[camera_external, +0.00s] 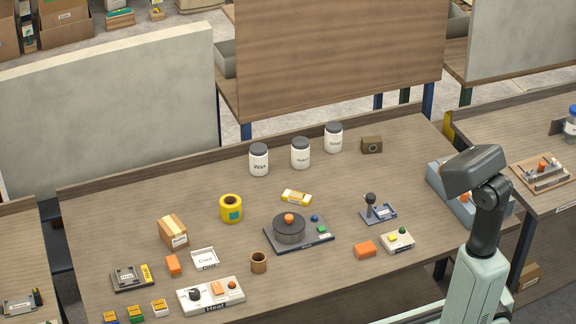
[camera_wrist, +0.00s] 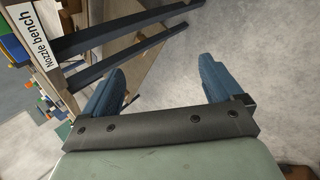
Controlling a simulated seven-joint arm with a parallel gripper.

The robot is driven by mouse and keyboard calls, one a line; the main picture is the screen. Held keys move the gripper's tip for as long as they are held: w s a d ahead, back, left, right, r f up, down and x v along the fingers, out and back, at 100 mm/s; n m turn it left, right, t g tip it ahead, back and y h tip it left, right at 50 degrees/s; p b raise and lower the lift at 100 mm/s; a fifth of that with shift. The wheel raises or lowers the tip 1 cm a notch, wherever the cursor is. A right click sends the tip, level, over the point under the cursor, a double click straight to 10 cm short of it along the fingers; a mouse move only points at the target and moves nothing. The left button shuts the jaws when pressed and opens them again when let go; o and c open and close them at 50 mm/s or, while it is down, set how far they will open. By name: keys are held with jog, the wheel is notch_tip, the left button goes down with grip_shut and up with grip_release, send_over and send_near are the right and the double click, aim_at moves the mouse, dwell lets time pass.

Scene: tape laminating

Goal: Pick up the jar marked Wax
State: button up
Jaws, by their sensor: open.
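The jar marked Wax (camera_external: 259,160) is white with a dark lid and stands upright at the back of the bench, leftmost of three similar jars. A second jar (camera_external: 300,153) stands to its right, its label hard to read. A third jar (camera_external: 333,138) stands further right. In the wrist view my gripper (camera_wrist: 160,85) is open and empty, its two blue fingers wide apart over grey floor beside a bench edge. In the external view my arm is at the right, well away from the Wax jar, and the gripper fingers are not visible there. No jar shows in the wrist view.
A yellow tape roll (camera_external: 231,208), a cardboard box (camera_external: 173,231) and a round dark device (camera_external: 289,229) stand in front of the jars. A brown block (camera_external: 372,145) is right of them. A low ledge (camera_external: 180,168) runs behind. A sign reading Nozzle bench (camera_wrist: 34,45) shows in the wrist view.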

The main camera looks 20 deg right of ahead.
jog(key=s+a+r+n+y, duration=0.1)
jog(key=s+a+r, duration=0.4)
jog(key=a+r, duration=0.15)
jog(key=w+a+r+m, duration=0.1)
jog(key=w+r, duration=0.4)
jog(key=r, duration=0.1)
jog(key=w+d+r+m+h, duration=0.1)
jog(key=w+d+r+m, duration=0.15)
jog(key=w, duration=0.85)
jog(key=w+d+r+m+h, duration=0.1)
jog(key=w+d+m, duration=0.2)
jog(key=w, duration=0.7)
jog(key=w+d+r+m, duration=0.1)
jog(key=w+d+m, duration=0.15)
jog(key=w, duration=0.85)
jog(key=m+g+h, duration=0.1)
jog(key=m+g, duration=0.2)
jog(key=m, duration=0.9)
send_near(261, 148)
jog(key=x, duration=0.8)
jog(key=shift+a+f, duration=0.1)
jog(key=shift+f, duration=0.1)
jog(key=shift+t, duration=0.3)
jog(key=shift+s+x, duration=0.15)
jog(key=shift+x, duration=1.3)
jog(key=shift+s+x, duration=0.2)
jog(key=shift+x, duration=1.2)
jog(key=shift+f, duration=0.1)
